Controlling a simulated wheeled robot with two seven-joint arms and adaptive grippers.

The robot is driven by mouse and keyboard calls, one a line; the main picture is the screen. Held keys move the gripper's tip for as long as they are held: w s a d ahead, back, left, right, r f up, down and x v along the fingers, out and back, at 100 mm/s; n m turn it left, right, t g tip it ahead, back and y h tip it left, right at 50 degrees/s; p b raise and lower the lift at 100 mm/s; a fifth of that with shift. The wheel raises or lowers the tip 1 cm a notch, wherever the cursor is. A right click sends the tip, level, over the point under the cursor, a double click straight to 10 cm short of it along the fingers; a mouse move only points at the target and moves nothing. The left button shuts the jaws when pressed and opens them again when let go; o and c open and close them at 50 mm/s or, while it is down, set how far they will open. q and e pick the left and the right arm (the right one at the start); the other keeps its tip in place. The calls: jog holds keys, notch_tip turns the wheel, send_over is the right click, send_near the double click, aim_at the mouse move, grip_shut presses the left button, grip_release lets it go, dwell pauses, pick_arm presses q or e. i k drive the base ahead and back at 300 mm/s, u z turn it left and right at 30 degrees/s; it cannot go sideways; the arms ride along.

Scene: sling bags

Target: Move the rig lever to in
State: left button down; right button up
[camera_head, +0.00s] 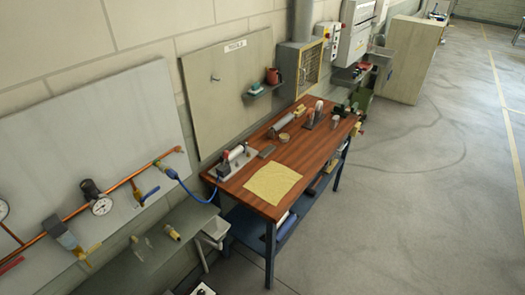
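A small rig (237,160) stands on the near left corner of the wooden workbench (222,188). It has a pale base plate, a light cylinder and a red and dark part at its left end. A blue hose (190,192) runs from its left end to the wall piping. The rig is small here, so I cannot make out which part is its lever or how the lever is set. Neither of my grippers shows in the head view.
A yellow cloth (272,183) lies on the bench right of the rig. A copper pipe (128,181) with gauge (102,206) and valves crosses the left wall panel. A shelf (150,250) juts out below it. The floor (400,200) right of the bench is clear.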

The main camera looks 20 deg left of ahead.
aim_at(225, 155)
jog(key=z, duration=0.2)
jog(key=i, duration=0.95)
jog(key=u, duration=0.3)
